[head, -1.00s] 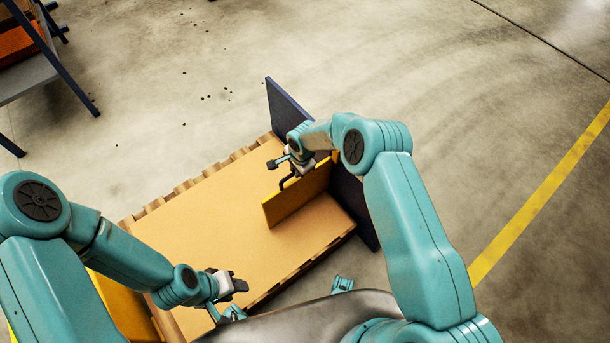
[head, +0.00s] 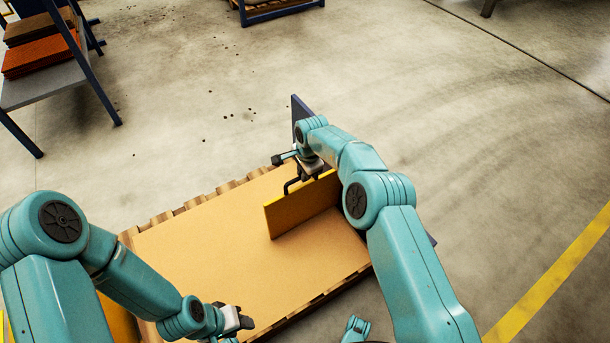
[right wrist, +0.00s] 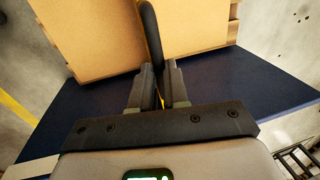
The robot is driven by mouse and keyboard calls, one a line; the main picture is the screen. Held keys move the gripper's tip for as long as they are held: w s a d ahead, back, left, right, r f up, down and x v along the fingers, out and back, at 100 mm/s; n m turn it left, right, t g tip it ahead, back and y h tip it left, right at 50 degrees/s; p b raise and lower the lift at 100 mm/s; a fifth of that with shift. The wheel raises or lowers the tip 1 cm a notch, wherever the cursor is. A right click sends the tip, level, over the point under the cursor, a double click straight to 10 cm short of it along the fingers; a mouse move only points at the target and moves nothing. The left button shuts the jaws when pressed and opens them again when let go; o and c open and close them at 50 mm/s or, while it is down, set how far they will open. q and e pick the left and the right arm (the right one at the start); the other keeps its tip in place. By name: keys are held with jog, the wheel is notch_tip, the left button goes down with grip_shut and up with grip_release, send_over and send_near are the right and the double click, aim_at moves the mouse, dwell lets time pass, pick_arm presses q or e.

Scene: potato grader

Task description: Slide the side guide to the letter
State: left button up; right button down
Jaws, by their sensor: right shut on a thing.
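The side guide (head: 300,208) is an upright yellow plate standing on the tan bed (head: 195,240) in the head view. A black bent handle (head: 290,187) is fixed to it. My right gripper (head: 302,168) is shut on this handle, above the guide. In the right wrist view the fingers (right wrist: 159,88) close around the black handle (right wrist: 149,28). My left gripper (head: 240,320) hangs over the bed's near edge, away from the guide; its jaw gap is unclear. No letter is readable in either view.
A dark blue panel (head: 298,108) stands at the bed's far right end, partly behind my right arm. A rack with orange stacks (head: 42,58) stands at the upper left. Bare concrete floor surrounds the bed. The bed left of the guide is clear.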

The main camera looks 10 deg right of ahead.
jog(key=shift+w+d+r, duration=0.1)
jog(key=c, duration=1.1)
grip_release()
jog(key=s+r+p, duration=0.1)
jog(key=r+p, duration=0.1)
jog(key=r, duration=0.3)
jog(key=s+r+p, duration=0.1)
jog(key=r+p, duration=0.1)
jog(key=r, duration=0.3)
jog(key=s+d+r+p, duration=0.1)
jog(key=r, duration=0.5)
jog(key=shift+s+p, duration=0.1)
jog(key=shift+p, duration=0.3)
